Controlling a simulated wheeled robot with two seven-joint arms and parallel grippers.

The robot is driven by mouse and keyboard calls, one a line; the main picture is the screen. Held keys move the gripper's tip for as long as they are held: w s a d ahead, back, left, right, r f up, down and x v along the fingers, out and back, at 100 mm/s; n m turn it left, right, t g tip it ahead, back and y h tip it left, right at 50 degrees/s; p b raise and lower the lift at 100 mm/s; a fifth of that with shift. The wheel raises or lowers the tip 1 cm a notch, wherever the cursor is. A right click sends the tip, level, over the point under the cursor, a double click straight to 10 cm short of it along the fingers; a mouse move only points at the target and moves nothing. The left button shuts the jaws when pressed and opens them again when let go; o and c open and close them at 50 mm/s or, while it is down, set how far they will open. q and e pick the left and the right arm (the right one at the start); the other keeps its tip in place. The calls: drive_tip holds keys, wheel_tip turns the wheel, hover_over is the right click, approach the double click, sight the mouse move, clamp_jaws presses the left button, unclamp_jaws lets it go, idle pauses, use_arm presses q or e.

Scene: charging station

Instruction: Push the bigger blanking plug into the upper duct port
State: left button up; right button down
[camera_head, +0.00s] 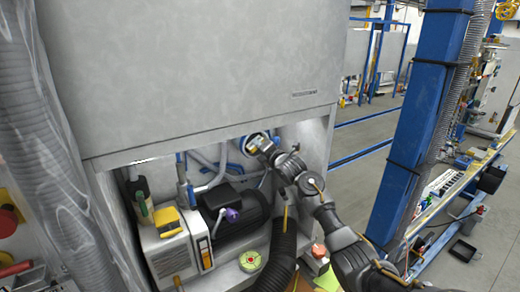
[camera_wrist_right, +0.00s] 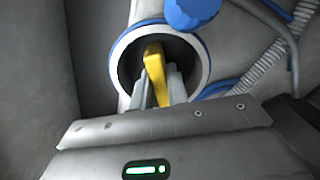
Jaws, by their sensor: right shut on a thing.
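The duct port (camera_wrist_right: 119,57) is a round opening with a pale rim and blue outer ring, in the right wrist view. My right gripper (camera_wrist_right: 158,85) is shut on a yellow piece (camera_wrist_right: 155,65), which looks like the plug's grip. The yellow piece overlaps the port's dark opening. The rest of the plug is hidden or too dark to tell, so I cannot tell how far in it sits. In the head view my right gripper (camera_head: 262,146) is at the blue-ringed port (camera_head: 247,143) under the grey panel and partly covers it. My left gripper is out of view.
A blue rounded part (camera_wrist_right: 192,12) sits just above the port. A ribbed hose (camera_wrist_right: 285,45) runs at its right. Below the port in the head view are a dark motor-like unit (camera_head: 240,215), a white box (camera_head: 170,255) and a green-rimmed disc (camera_head: 250,261). The grey panel (camera_head: 200,70) overhangs the bay.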

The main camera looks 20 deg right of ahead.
drive_tip(key=shift+w+b, duration=0.3)
drive_tip(key=shift+w, duration=0.15)
drive_tip(key=c, duration=1.3)
unclamp_jaws()
drive_tip(key=shift+s, duration=0.1)
drive_tip(key=shift+s, duration=0.15)
drive_tip(key=s+d+b, duration=0.1)
drive_tip(key=s+b, duration=0.1)
drive_tip(key=s, duration=0.8)
drive_tip(key=shift+s+d, duration=0.2)
